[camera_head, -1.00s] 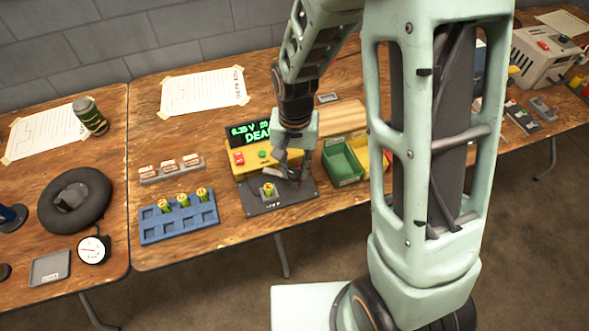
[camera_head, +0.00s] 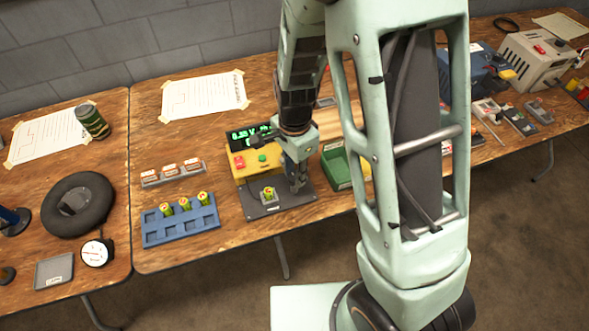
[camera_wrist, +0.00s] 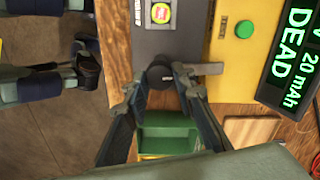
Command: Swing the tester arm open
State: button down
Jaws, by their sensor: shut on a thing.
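The yellow tester (camera_head: 243,168) stands on the middle table, with a red and a green button. Its dark base plate (camera_head: 262,208) holds a green-yellow cell (camera_head: 268,193) upright in a small cradle; the cell also shows in the wrist view (camera_wrist: 161,13). The tester arm appears as a grey bar (camera_wrist: 208,69) with a round black knob (camera_wrist: 160,75) at the plate's edge. My gripper (camera_wrist: 161,86) is shut on the knob, one finger on each side. In the head view, my gripper (camera_head: 297,184) hides most of the arm.
A green bin (camera_head: 337,168) stands just right of the plate, partly hidden by my arm. A blue rack (camera_head: 180,226) with several cells and a grey tray of labelled pieces (camera_head: 172,173) lie to the left. The table's front edge is close below the plate.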

jog(key=shift+m, duration=0.7)
jog(key=c, duration=1.6)
grip_release()
jog(key=shift+r, duration=0.1)
notch_tip(320, 180, up, 12)
